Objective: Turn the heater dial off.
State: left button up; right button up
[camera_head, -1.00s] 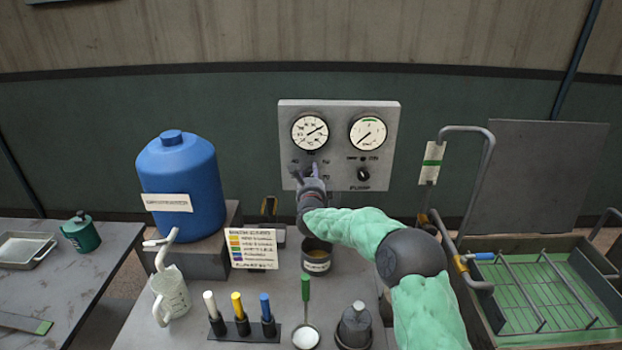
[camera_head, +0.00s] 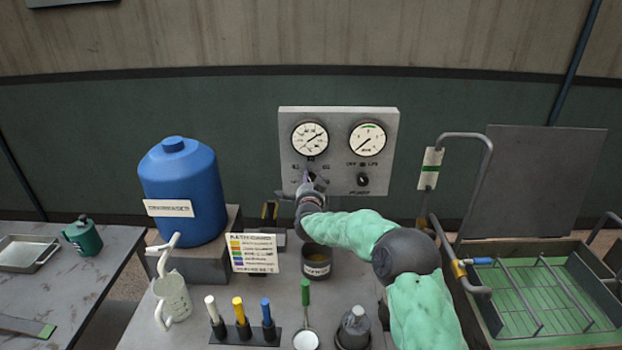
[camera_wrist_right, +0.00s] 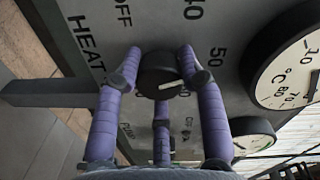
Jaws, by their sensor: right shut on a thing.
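The heater dial (camera_wrist_right: 158,72) is a round black knob with a white pointer mark, on the grey control panel (camera_head: 345,183). In the right wrist view, the panel lettering is turned sideways. OFF, 40 and 50 are printed around the dial, and the white mark points right, toward the side of 50 and away from OFF. My right gripper (camera_wrist_right: 157,78) has its purple fingers closed around the dial's sides. In the head view, my right gripper (camera_head: 306,183) covers most of the dial at the panel's lower left. My left gripper is not in view.
A second knob (camera_head: 362,180) is at the panel's lower right, below two gauges. A blue jug (camera_head: 183,190) is at left and a green-floored tray (camera_head: 535,292) at right.

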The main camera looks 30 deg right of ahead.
jog(key=n+p, duration=0.2)
jog(key=n, duration=0.2)
jog(key=shift+a+n, duration=0.1)
jog(key=shift+n, duration=0.2)
jog(key=n+p, duration=0.2)
jog(key=n, duration=0.3)
jog(key=shift+h+p, duration=0.3)
jog(key=n+p, duration=0.2)
jog(key=n, duration=0.3)
jog(key=shift+f+n, duration=0.1)
jog(key=shift+n, duration=0.2)
jog(key=n+p, duration=0.1)
jog(key=n, duration=0.3)
jog(key=shift+f+p, duration=0.1)
jog(key=shift+p, duration=0.25)
jog(key=shift+n, duration=0.3)
jog(key=o, duration=1.2)
jog(key=shift+c, duration=0.2)
